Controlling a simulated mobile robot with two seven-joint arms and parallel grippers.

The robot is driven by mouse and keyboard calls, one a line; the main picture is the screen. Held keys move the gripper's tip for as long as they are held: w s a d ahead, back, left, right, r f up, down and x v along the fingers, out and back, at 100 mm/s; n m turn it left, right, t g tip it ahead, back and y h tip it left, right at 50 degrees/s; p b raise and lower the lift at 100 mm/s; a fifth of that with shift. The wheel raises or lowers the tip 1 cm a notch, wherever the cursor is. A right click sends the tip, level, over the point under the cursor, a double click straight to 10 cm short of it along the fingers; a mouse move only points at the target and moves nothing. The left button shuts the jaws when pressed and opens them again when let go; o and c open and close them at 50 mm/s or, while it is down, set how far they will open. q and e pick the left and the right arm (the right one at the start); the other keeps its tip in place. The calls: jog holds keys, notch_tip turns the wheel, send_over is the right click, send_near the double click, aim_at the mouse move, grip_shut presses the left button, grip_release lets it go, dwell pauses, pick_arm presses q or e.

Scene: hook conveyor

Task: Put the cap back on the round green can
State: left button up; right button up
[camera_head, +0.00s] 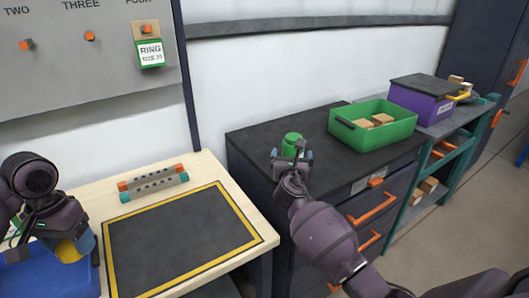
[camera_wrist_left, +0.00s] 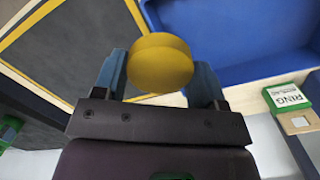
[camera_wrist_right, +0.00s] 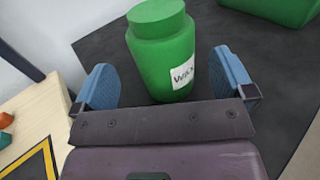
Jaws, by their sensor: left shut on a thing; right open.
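The round green can (camera_head: 291,145) stands upright on the dark cabinet top. In the right wrist view the can (camera_wrist_right: 165,60) shows a narrower green upper end and a white label reading "WAX", partly cut off. My right gripper (camera_head: 292,158) is open, with its fingers on either side of the can and a gap visible to each. My left gripper (camera_wrist_left: 160,78) is shut on a round yellow cap (camera_wrist_left: 160,62). In the head view the yellow cap (camera_head: 72,250) hangs over the blue bin's area at the lower left.
A blue bin (camera_head: 40,280) is beneath my left gripper. A wooden table with a yellow-bordered dark mat (camera_head: 180,235) is mostly clear; a grey block (camera_head: 153,182) with coloured ends lies behind it. A green crate (camera_head: 375,125) with wooden blocks stands right of the can.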

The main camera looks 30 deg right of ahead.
aim_at(293, 154)
pick_arm(q)
jog(key=shift+f+b, duration=0.5)
jog(key=shift+f, duration=0.45)
pick_arm(e)
jog(key=x, duration=0.4)
jog(key=shift+w+d, duration=0.2)
jog(key=shift+d, duration=0.05)
jog(key=shift+w+d+r, duration=0.1)
jog(key=shift+w+d, duration=0.1)
jog(key=shift+w, duration=0.05)
